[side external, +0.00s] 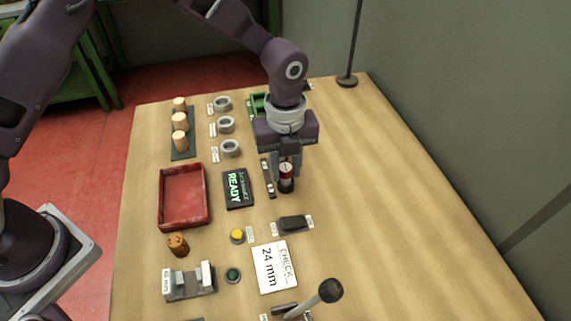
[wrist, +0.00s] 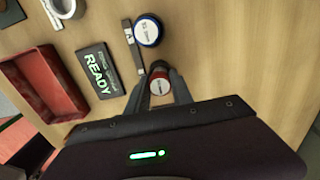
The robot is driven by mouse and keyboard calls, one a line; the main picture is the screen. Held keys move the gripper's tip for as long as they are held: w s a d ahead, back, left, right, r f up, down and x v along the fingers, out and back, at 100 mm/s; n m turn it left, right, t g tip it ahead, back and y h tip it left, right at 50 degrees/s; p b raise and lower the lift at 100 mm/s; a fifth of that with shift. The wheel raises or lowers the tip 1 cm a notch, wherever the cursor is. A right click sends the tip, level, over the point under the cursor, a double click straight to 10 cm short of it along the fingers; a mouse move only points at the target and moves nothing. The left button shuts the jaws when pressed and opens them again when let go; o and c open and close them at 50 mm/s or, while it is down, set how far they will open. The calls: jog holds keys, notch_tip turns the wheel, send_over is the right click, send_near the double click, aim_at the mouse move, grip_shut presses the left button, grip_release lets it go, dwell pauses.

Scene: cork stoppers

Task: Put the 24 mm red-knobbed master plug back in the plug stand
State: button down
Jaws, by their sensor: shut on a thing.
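The red-knobbed plug (side external: 287,170) has a pale label on its top. In the wrist view the red-rimmed, white-topped knob (wrist: 160,87) sits between the fingers. My gripper (side external: 286,177) points down and is shut on this plug, low over the right part of the objects. A dark strip with small labels (wrist: 133,47), perhaps part of the plug stand, lies just beside it; it also shows in the side view (side external: 267,178).
A READY display (side external: 237,188) and a red tray (side external: 184,197) lie to the left. Several grey rings (side external: 231,148) and corks (side external: 180,141) stand behind. A cork (side external: 178,244), a yellow button (side external: 237,236) and a "CHECK 24 mm" card (side external: 274,267) are nearer.

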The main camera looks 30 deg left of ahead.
jog(key=shift+f, duration=0.25)
jog(key=c, duration=1)
grip_release()
jog(key=shift+c, duration=0.2)
jog(key=shift+r, duration=0.1)
notch_tip(320, 180, up, 7)
